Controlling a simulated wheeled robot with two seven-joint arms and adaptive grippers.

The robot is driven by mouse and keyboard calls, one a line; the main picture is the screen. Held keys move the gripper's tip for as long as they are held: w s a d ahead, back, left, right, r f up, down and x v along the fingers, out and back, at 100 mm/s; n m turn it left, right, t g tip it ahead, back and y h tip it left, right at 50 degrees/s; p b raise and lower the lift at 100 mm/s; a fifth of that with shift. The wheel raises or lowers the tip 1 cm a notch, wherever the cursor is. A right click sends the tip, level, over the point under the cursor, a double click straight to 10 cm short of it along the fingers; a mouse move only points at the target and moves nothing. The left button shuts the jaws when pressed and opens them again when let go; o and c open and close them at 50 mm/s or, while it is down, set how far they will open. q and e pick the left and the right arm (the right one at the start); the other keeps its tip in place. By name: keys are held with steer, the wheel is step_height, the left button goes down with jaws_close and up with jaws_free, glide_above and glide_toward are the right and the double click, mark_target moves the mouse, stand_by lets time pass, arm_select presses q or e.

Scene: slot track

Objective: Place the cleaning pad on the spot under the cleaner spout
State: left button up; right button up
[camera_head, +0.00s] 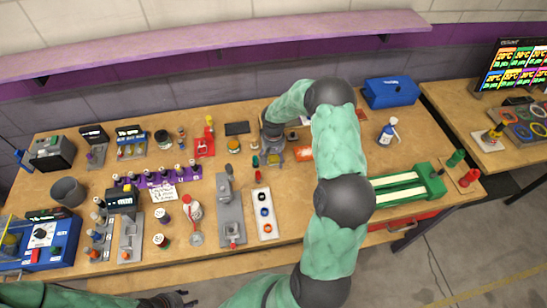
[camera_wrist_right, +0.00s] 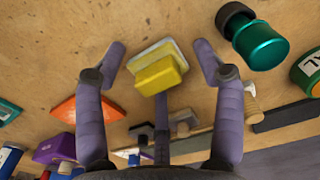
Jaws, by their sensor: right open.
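The cleaning pad (camera_wrist_right: 162,74) looks like a yellow block with a pale layer, lying on the wooden table in the right wrist view. My right gripper (camera_wrist_right: 160,50) is open, with one finger on each side of the pad and gaps between. In the head view the right gripper (camera_head: 272,142) points down at the back middle of the table; the arm partly hides this area. A white and blue spray bottle (camera_head: 388,131), perhaps the cleaner, stands right of my right arm. I cannot make out a spot under its spout. My left gripper (camera_head: 180,298) is low at the bottom edge, its fingers unclear.
A teal-capped cylinder (camera_wrist_right: 262,45) and an orange flat piece (camera_wrist_right: 82,107) lie close on either side of the pad. A green track (camera_head: 405,188) and blue box (camera_head: 390,92) are at the right. Table around the spray bottle is fairly clear.

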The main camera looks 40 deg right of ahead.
steer(key=shift+r, duration=0.1)
steer(key=shift+r, duration=0.4)
step_height(320, 180, up, 11)
steer(key=p, duration=0.2)
steer(key=shift+r, duration=0.1)
steer(key=shift+c, duration=1.1)
steer(key=n+b, duration=1)
steer(key=n, duration=0.8)
glide_above(274, 156)
steer(key=f, duration=0.3)
steer(key=w+f, duration=0.1)
steer(key=f, duration=0.1)
steer(key=shift+d+f, duration=0.3)
steer(key=shift+s+a+f+b, duration=0.15)
steer(key=shift+f+b, duration=0.25)
steer(key=shift+f, duration=0.9)
steer(key=shift+s+a+f+b, duration=0.1)
steer(key=shift+s+f+b, duration=0.2)
steer(key=shift+f, duration=1)
steer(key=shift+w, duration=0.1)
steer(key=c, duration=1.1)
